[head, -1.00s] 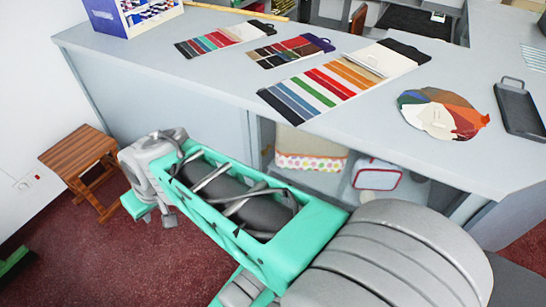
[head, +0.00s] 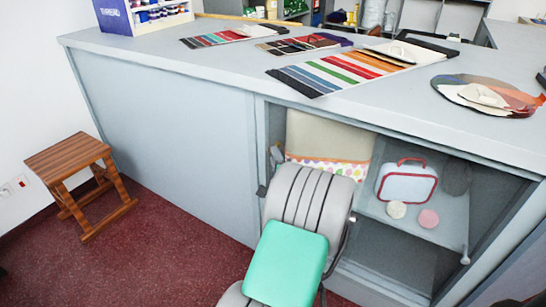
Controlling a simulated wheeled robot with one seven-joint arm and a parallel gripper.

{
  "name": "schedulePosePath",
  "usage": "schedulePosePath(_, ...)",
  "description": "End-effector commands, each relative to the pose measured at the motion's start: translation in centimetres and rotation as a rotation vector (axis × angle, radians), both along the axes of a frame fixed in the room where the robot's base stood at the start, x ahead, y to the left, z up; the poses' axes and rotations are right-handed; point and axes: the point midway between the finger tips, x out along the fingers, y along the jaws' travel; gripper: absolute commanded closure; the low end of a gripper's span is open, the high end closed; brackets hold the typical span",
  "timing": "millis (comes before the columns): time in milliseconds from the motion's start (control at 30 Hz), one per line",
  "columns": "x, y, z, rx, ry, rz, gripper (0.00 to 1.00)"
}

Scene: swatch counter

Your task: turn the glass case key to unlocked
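The case (head: 258,150) is built into the front of the grey counter, with its contents showing through its front. I cannot make out a key for certain in the head view. A small dark fitting (head: 262,190) shows at the case's left edge, beside my arm, too small to identify. A small pale knob (head: 465,260) shows at the lower right of the case. My ribbed grey and green arm rises in front of the case's left part and hides some of it. My gripper cannot be made out.
Inside the case are a beige bag with dotted trim (head: 326,135), a white-and-red case (head: 407,184) and two round items. Colour swatch cards (head: 335,72) lie on the counter top (head: 200,70). A wooden stool (head: 68,157) stands at left. Red floor between is clear.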

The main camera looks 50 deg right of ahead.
Motion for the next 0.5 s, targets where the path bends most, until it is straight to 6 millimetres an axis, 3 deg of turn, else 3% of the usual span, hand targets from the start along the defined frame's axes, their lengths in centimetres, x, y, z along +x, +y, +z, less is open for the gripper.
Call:
schedulePosePath(200,2.0,-1.6,-0.1,-0.001,0.002,0.002,0.72)
schedulePosePath(433,2.1,-1.7,0.0,-0.001,0.002,0.001,0.72)
schedulePosePath(500,2.1,-1.7,0.0,-0.001,0.002,0.001,0.77)
